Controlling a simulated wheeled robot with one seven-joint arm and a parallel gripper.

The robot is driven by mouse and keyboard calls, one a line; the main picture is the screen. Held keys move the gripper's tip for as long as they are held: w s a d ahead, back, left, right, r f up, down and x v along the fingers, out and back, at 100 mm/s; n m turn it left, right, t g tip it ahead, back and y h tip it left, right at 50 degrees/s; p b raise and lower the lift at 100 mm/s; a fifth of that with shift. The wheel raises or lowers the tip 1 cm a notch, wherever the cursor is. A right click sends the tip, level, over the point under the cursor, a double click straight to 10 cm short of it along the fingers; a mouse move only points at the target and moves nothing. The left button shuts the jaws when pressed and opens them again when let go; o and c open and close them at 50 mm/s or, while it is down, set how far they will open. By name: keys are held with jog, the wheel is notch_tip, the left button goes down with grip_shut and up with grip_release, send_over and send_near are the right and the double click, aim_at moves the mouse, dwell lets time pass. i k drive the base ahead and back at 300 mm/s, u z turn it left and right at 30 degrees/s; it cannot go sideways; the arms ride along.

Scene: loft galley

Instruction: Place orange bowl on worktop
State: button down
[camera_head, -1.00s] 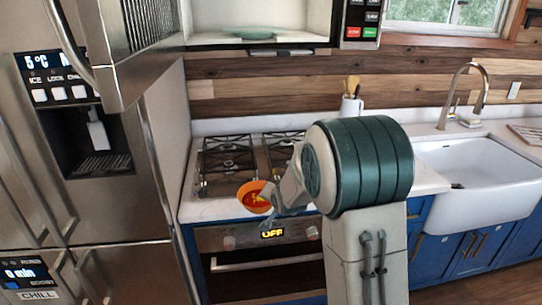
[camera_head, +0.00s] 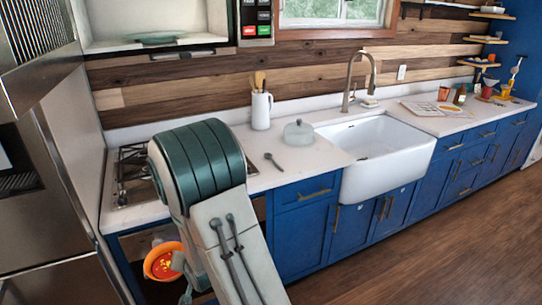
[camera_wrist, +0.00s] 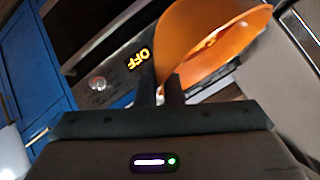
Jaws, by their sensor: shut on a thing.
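The orange bowl (camera_head: 152,264) is at the lower left of the head view, in front of the stove. My gripper (camera_wrist: 168,88) is shut on the bowl's rim in the wrist view, where the bowl (camera_wrist: 212,40) fills the upper right. In the head view my arm hides most of the gripper. The white worktop (camera_head: 290,165) runs along the wall, with clear stretches between the stove and the sink.
A lidded glass pot (camera_head: 299,132), a dark spoon (camera_head: 273,161) and a white utensil jug (camera_head: 261,109) are on the worktop left of the sink (camera_head: 375,150). The stove (camera_head: 130,175) is behind my arm. An open microwave (camera_head: 155,25) is above. Wood floor is free at right.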

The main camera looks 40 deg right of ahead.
aim_at(313, 155)
jog(key=u, duration=0.4)
jog(key=k, duration=0.45)
jog(key=z, duration=0.05)
jog(key=i, duration=0.55)
jog(key=z, duration=1.05)
jog(key=i, duration=0.55)
jog(key=z, duration=1.1)
jog(key=i, duration=0.3)
jog(key=z, duration=0.25)
